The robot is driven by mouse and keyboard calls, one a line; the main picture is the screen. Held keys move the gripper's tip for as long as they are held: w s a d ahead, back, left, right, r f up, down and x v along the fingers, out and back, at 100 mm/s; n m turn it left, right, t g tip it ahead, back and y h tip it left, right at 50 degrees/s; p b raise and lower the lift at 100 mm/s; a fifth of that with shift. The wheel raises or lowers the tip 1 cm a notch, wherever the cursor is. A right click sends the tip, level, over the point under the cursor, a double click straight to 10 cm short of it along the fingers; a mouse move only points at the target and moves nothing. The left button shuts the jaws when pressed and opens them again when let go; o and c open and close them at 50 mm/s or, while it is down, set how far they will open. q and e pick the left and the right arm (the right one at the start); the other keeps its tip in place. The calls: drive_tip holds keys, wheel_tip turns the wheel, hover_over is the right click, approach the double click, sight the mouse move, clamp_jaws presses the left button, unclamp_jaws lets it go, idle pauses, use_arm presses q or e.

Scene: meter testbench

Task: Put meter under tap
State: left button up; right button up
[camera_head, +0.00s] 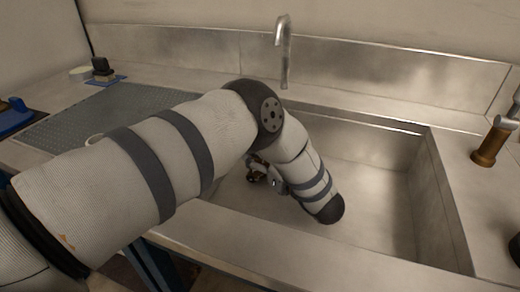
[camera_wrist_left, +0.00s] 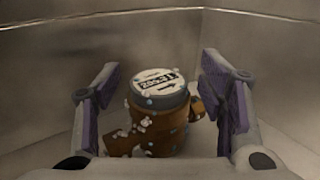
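The meter (camera_wrist_left: 158,105) has a brown body, a round white face with a dark digit display and an arrow, and pale specks or drops on it. In the left wrist view it stands between the two purple-padded fingers of my left gripper (camera_wrist_left: 160,95). The fingers are spread, with a gap visible on each side of the meter. In the head view my left arm reaches down into the sink (camera_head: 375,190) and mostly hides the gripper; a small dark and brassy part shows beside the wrist. The tap (camera_head: 284,50) rises behind the sink. My right gripper is out of view.
A grey ribbed mat (camera_head: 100,118) lies on the counter left of the sink. A dark object on a blue base (camera_head: 103,72) stands behind it. A brass fitting with a grey pipe (camera_head: 490,145) stands on the right counter. The sink's right side is clear.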

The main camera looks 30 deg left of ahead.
use_arm(q)
drive_tip(key=shift+d, duration=0.1)
drive_tip(key=v, duration=1.2)
drive_tip(key=shift+r, duration=0.1)
